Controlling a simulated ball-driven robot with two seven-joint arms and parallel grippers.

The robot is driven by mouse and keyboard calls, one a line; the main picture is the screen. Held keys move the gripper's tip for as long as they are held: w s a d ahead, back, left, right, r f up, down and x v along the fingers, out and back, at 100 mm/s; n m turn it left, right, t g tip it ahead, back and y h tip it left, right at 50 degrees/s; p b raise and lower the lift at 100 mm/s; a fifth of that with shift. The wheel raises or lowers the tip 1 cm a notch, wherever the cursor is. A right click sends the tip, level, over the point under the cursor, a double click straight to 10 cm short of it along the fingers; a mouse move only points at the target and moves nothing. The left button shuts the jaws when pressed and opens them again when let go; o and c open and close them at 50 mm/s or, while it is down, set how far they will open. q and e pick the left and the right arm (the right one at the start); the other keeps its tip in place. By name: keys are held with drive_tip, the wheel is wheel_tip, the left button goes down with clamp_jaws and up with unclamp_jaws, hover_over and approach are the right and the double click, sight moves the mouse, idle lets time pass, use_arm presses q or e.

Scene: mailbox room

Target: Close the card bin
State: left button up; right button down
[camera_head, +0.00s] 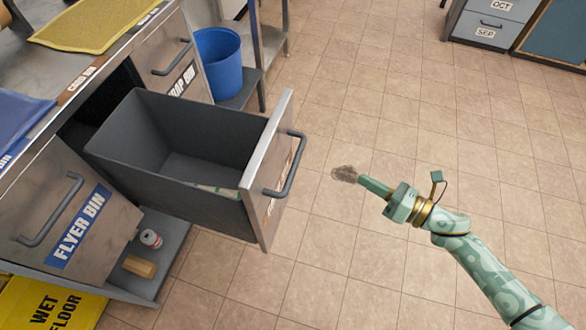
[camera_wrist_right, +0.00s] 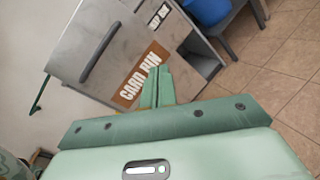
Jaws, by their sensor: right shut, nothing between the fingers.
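The card bin (camera_head: 175,125) is a dark grey tub pulled far out of the cabinet. Its metal front panel (camera_head: 263,190) carries a dark bar handle (camera_head: 291,168), and something pale lies on its floor. My green right gripper (camera_head: 364,183) is shut and empty. It is to the right of the bin front, apart from the handle in the head view. In the right wrist view the shut fingers (camera_wrist_right: 157,88) point at the front panel, beside the orange CARD BIN label (camera_wrist_right: 138,78), with the handle (camera_wrist_right: 100,53) to the left. My left gripper is out of view.
A blue bucket (camera_head: 219,65) stands on a low shelf. A can (camera_head: 150,239) sits under the card bin. The tiled floor at the right is clear.

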drive_tip(key=s+a+r+n+g+y+b, duration=0.25)
drive_tip(key=a+r+n+g, duration=0.2)
drive_tip(key=n, duration=0.65)
approach(280, 161)
drive_tip(key=shift+g+y, duration=0.35)
drive_tip(key=shift+y, duration=0.1)
drive_tip(key=x, duration=0.3)
drive_tip(key=f+x, duration=0.1)
drive_tip(key=x, duration=0.1)
drive_tip(key=shift+w+a+b, duration=0.15)
drive_tip(key=shift+w+b, duration=0.25)
drive_tip(key=shift+w+a, duration=0.2)
drive_tip(key=shift+a, duration=0.3)
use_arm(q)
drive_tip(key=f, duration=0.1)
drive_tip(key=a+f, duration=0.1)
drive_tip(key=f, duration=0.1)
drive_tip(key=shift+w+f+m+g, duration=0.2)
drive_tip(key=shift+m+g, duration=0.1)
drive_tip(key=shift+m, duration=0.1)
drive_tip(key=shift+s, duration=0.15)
